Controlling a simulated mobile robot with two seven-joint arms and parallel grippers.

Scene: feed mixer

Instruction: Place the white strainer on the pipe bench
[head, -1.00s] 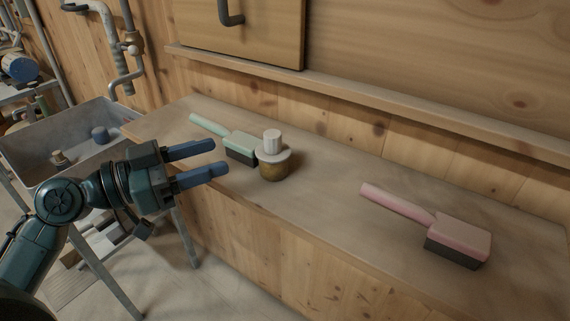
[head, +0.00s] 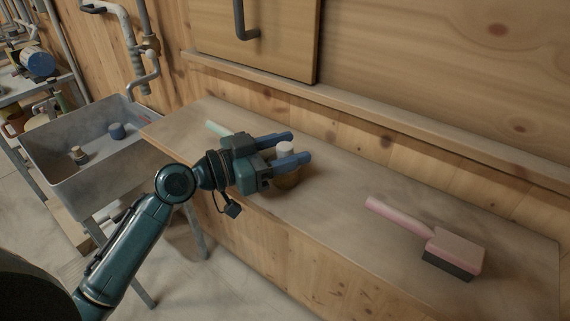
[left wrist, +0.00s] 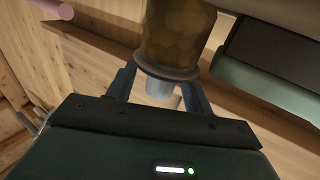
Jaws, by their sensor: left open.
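The white strainer has a white cylindrical top (head: 286,148) and a brass-coloured body, and stands upright on the wooden counter. In the left wrist view it appears inverted, with its faceted brass body (left wrist: 178,35), a flange and the pale top. My left gripper (head: 299,145) is open, its blue fingers on either side of the white top. Contact cannot be told. The gripper partly hides the strainer in the head view. A bench with pipework and a blue cylinder (head: 37,63) at the far left may be the pipe bench. My right gripper is out of view.
A pink brush (head: 455,250) lies farther right on the counter (head: 340,205). A grey sink (head: 60,150) holding small parts stands left. A ledge and wall run behind the counter.

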